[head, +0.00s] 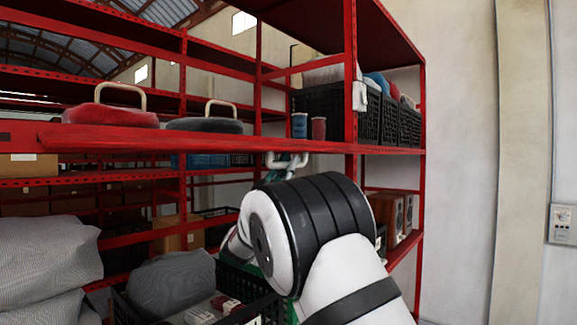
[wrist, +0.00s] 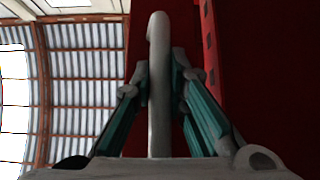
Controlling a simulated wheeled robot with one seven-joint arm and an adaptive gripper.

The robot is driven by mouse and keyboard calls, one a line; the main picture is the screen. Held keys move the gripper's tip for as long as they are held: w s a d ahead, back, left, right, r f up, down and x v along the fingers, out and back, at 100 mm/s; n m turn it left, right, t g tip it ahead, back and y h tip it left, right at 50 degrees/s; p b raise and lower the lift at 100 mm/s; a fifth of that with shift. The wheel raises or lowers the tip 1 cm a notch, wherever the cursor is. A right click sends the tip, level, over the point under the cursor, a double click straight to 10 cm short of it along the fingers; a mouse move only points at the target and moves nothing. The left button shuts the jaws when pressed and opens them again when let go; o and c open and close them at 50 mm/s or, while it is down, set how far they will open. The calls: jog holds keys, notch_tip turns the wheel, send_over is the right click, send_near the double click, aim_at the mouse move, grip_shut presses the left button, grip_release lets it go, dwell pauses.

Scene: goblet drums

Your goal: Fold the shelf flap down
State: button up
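The red shelf flap appears to be the long red board (head: 215,144) that juts toward me at mid-height of the rack; I cannot tell its hinge. A pale handle bar (wrist: 158,100) stands out against a dark red surface (wrist: 137,40) in the wrist view. My gripper (wrist: 160,75) has its teal fingers on either side of this bar, and the pads seem to touch it. In the head view my gripper (head: 285,163) is just under the board's front edge, near its right end. My own arm hides what lies behind and below.
On the rack stand a red drum bag (head: 110,116), a grey one (head: 205,125), two cups (head: 309,126) and black crates (head: 370,115). Below are grey sacks (head: 45,260) and a dark crate (head: 255,285). Brown boxes (head: 392,215) sit behind my arm.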

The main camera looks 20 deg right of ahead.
grip_shut()
jog(key=n+t+y+p, duration=0.1)
jog(key=n, duration=0.1)
jog(key=r+n+t+y, duration=0.1)
jog(key=n, duration=0.1)
jog(key=s+n+t+y+p, duration=0.1)
jog(key=n+y, duration=0.1)
jog(key=shift+d+r+t+p, duration=0.25)
jog(key=shift+d+t+p, duration=0.1)
jog(key=shift+t, duration=0.05)
jog(key=o, duration=0.8)
grip_release()
jog(key=shift+f, duration=0.1)
jog(key=v, duration=1.2)
